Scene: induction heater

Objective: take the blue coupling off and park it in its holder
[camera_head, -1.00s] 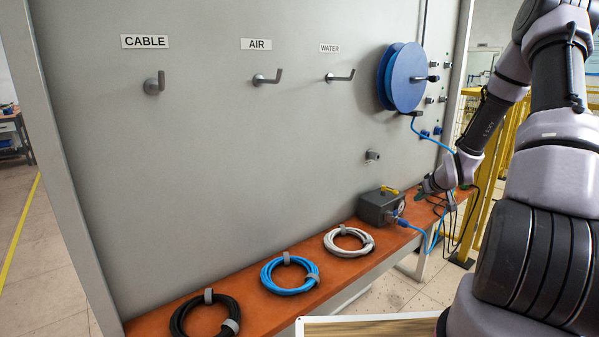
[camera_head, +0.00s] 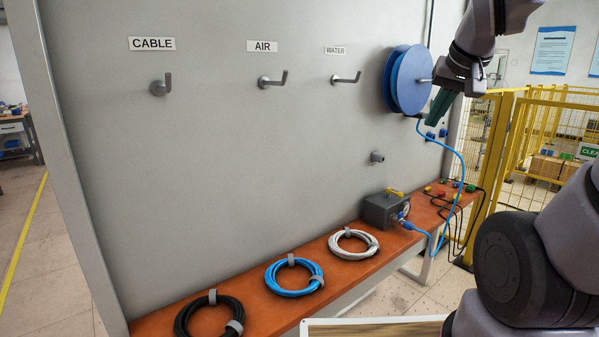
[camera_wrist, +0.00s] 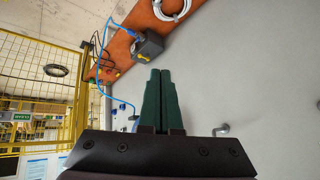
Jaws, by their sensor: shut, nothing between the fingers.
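The blue coupling (camera_head: 403,223) sits at the front of the grey box (camera_head: 380,210), at the end of the blue hose (camera_head: 461,175). It also shows small at the box in the wrist view (camera_wrist: 136,35). My gripper (camera_head: 431,118) is high up in front of the right edge of the blue reel (camera_head: 408,80), well above the box and apart from the coupling. Its green fingers (camera_wrist: 160,75) are together with nothing between them. A short grey stub (camera_head: 377,157) sticks out of the panel above the box; I cannot tell whether it is the holder.
Coils of white (camera_head: 353,243), blue (camera_head: 294,276) and black (camera_head: 210,318) hose lie along the orange shelf (camera_head: 255,305). Black cables (camera_head: 461,215) hang at its right end. Hooks (camera_head: 272,81) stick out of the panel. A yellow fence (camera_head: 540,130) stands at the right.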

